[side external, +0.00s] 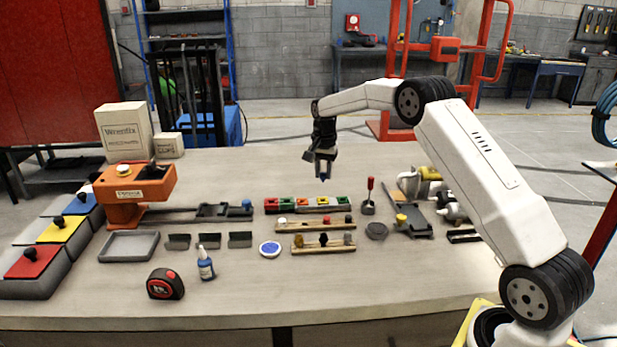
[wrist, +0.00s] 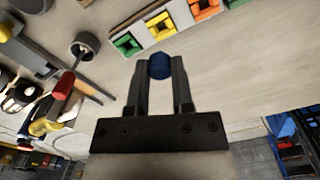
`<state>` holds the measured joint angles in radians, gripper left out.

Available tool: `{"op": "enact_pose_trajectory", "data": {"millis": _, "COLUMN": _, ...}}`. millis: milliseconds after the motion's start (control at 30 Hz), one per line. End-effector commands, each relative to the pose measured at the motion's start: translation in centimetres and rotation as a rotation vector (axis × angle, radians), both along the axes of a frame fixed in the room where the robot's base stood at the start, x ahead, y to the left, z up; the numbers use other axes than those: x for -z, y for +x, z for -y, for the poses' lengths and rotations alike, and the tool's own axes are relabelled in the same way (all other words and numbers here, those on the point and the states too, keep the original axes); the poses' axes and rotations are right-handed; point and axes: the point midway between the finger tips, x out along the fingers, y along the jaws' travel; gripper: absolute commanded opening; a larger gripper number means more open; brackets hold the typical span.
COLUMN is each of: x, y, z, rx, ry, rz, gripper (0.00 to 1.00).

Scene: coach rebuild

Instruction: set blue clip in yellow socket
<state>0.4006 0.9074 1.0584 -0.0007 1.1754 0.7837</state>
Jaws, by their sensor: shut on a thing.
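My gripper (side external: 323,168) is shut on the blue clip (wrist: 159,67) and holds it in the air above the table, well clear of the surface. In the side view the clip is a small dark blue bit (side external: 323,180) under the fingertips. The yellow socket (wrist: 160,24) sits in a row of coloured sockets, between a green socket (wrist: 128,44) and an orange one (wrist: 205,8). In the side view the yellow socket (side external: 322,201) lies below my gripper. In the wrist view it is just beyond the clip, apart from it.
Wooden strips with small knobs (side external: 315,226) lie in front of the socket row. A red-handled tool in a round grey holder (side external: 368,207) stands to the right. An orange machine (side external: 135,185) is at the left. Bare table lies behind the row.

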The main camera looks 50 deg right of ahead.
Motion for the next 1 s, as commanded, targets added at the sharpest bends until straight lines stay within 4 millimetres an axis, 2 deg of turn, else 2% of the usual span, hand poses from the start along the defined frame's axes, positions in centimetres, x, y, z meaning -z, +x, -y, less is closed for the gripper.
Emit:
{"op": "enact_pose_trajectory", "data": {"millis": 533, "x": 0.8, "y": 0.3, "z": 0.5, "rx": 0.006, "ry": 0.001, "rz": -0.001, "gripper": 0.0}}
{"op": "enact_pose_trajectory", "data": {"millis": 1000, "x": 3.8, "y": 0.3, "z": 0.5, "rx": 0.006, "ry": 0.0, "rz": -0.001, "gripper": 0.0}}
